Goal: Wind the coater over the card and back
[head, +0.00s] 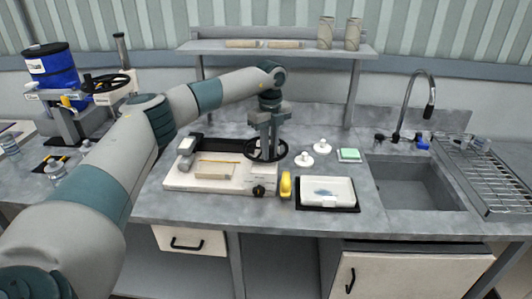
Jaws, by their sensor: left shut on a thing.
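The coater (222,187) is a flat cream machine on the bench, left of centre, with a black handwheel (283,156) at its right end. A pale card-like block (216,169) lies on its bed, with a thin yellow strip along the back. My left arm reaches across from the left. My left gripper (266,146) points down at the handwheel and is shut on part of it; the fingertips are small here and the exact grip point is hard to see. My right gripper is out of view.
Right of the coater are a yellow tool (286,185), a white tray (327,204), two white knobbed pieces and a green pad (349,155). The sink (415,184) and wire rack are further right. A shelf (285,50) with cardboard tubes stands behind.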

